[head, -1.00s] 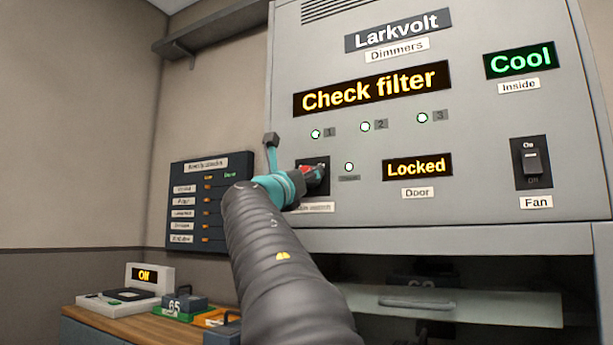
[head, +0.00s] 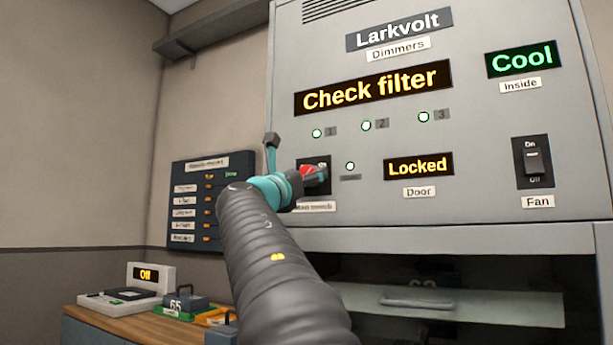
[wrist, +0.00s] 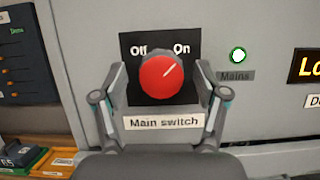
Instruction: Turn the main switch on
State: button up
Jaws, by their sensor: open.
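The main switch is a round red knob (wrist: 163,79) on a black plate marked Off at left and On at right. Its white pointer line slants to the upper right, toward On. My gripper (wrist: 161,72) is open, with one finger on each side of the knob and a visible gap at both sides. In the head view the red knob (head: 308,170) is partly hidden behind my gripper (head: 312,180). The Mains lamp (wrist: 238,55), right of the plate, looks bright with a green rim. The "Main switch" label (wrist: 164,122) is below the knob.
The grey dimmer cabinet (head: 460,205) shows "Check filter" (head: 372,88) and "Locked" (head: 418,166). A fan switch (head: 533,161) is at right. A dark panel (head: 197,200) hangs at left. A bench (head: 100,318) below holds a device reading "Off" (head: 149,274) and a box marked 65 (head: 181,302).

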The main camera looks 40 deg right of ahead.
jog(key=v, duration=1.1)
jog(key=shift+a, duration=0.2)
jog(key=shift+f, duration=0.15)
notch_tip(320, 180, down, 27)
jog(key=w+a+m+y, duration=0.2)
jog(key=m+y, duration=0.8)
jog(key=m, duration=0.2)
jog(key=s+a+f+m+g+y, duration=0.1)
jog(key=s+a+f+m+y, duration=0.2)
jog(key=s+a+f, duration=0.3)
jog(key=s+a+f+m+g+y, duration=0.1)
jog(key=s+a+f+m+y, duration=0.2)
jog(key=f, duration=0.9)
jog(key=s+a+f+m+y, duration=0.4)
jog(key=s+a+f, duration=0.5)
jog(key=s, duration=0.1)
jog(key=shift+s+a+g+y, duration=0.4)
